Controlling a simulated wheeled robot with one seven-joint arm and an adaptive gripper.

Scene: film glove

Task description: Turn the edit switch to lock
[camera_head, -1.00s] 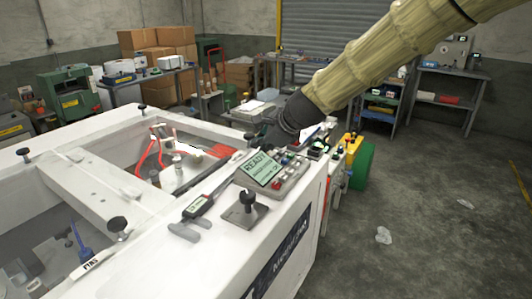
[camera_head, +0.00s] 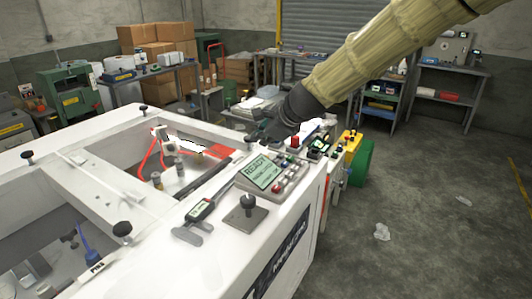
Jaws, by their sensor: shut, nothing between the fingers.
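A control panel (camera_head: 267,174) with a lit green screen reading READY sits on the white machine's top. Red and pale buttons line its right side. A black knob (camera_head: 247,203) stands on a grey metal plate in front of the panel. No label reading edit or lock is legible, so I cannot tell which control is the edit switch.
The white machine (camera_head: 150,262) has open wells on the left with red-handled tools inside. A red-topped button (camera_head: 295,141) and yellow and green parts (camera_head: 361,165) stand behind the panel. The floor at right is mostly clear.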

